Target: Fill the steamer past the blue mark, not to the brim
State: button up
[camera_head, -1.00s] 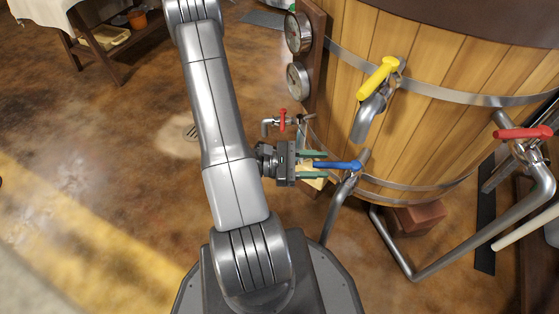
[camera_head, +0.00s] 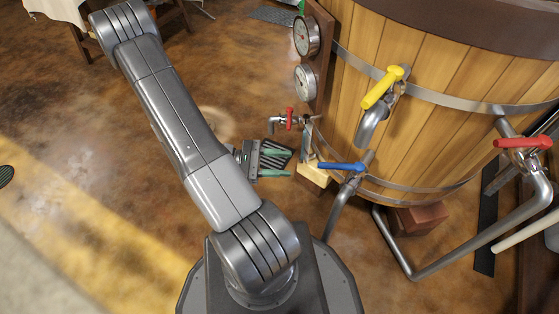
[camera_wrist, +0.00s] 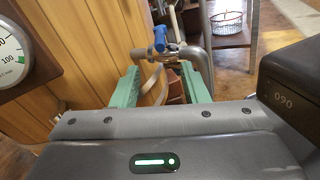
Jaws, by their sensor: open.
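The big wooden vat (camera_head: 440,110) with metal hoops stands on the right; I cannot tell whether it is the steamer. No blue mark or water level is visible. A blue lever (camera_head: 340,166) sits on a pipe low at the vat's front and points left. My gripper (camera_head: 290,163) is open and empty, left of the blue lever and apart from it. In the wrist view the blue lever (camera_wrist: 160,38) shows beyond and between the green fingers. A yellow lever (camera_head: 381,88) sits on a spout above. Red levers (camera_head: 523,143) (camera_head: 290,119) are at right and left.
Two round gauges (camera_head: 306,36) (camera_head: 305,82) are mounted on a dark board at the vat's left edge. A bent pipe (camera_head: 415,276) runs low in front of the vat. The floor to the left is open.

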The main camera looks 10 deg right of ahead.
aim_at(359, 167)
jog(key=z, duration=1.25)
